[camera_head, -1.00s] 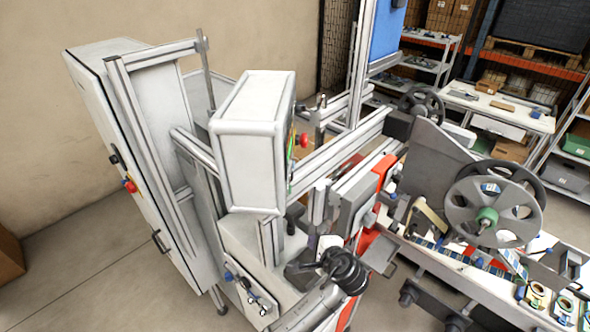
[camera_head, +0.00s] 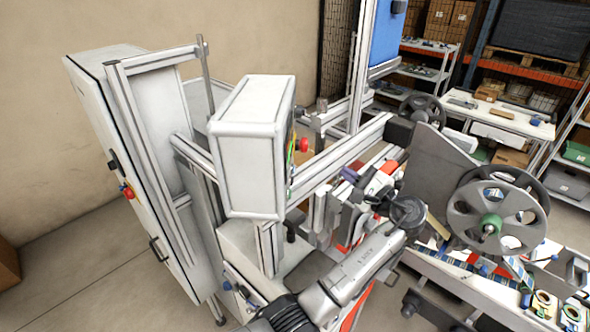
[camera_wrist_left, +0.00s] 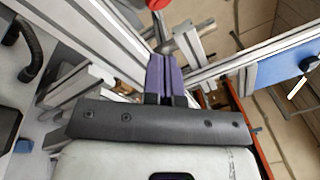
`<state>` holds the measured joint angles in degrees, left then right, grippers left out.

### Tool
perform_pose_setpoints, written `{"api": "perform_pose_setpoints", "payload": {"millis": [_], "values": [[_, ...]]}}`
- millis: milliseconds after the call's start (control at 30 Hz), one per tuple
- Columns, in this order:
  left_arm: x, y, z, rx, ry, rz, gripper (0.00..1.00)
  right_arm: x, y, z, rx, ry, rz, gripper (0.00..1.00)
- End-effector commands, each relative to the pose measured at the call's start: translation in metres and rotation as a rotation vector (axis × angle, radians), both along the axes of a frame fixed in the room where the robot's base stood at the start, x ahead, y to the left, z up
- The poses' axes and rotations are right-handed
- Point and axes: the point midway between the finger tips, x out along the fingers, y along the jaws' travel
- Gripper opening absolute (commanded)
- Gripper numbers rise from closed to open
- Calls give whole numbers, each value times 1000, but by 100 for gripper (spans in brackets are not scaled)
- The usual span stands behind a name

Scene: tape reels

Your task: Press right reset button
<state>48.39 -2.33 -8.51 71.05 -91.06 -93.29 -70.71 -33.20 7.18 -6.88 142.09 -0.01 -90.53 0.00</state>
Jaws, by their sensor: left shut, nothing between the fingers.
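No button in view is clearly marked as the right reset button. A red mushroom-head button (camera_head: 304,145) sticks out from the far side of the white control box (camera_head: 245,150). Its red head also shows at the top edge of the left wrist view (camera_wrist_left: 157,4). My left gripper (camera_head: 350,174) is to the right of that button, apart from it. In the left wrist view its purple fingers (camera_wrist_left: 164,75) are pressed together with nothing between them, pointing toward the red head. The control box's front face is mostly hidden. My right gripper is in neither view.
Aluminium frame rails (camera_head: 340,158) run close beside my left gripper. A grey reel (camera_head: 495,215) stands to the right, above a worktable with small parts. A tall white cabinet (camera_head: 130,170) with a red button (camera_head: 128,192) stands on the left. Open floor lies at lower left.

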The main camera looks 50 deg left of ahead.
Motion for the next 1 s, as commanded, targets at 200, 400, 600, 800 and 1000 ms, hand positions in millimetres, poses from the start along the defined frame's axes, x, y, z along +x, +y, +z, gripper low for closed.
{"api": "perform_pose_setpoints", "payload": {"millis": [200,400,600,800,1000], "values": [[-5,7,0,-1,-1,1,0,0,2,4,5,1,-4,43],[-21,24,1,0,0,1,0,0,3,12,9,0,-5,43],[-37,42,0,0,0,0,0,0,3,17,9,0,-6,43],[-49,56,1,-1,1,0,0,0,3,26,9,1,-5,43],[-57,64,0,-1,0,-1,0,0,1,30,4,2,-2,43]]}}
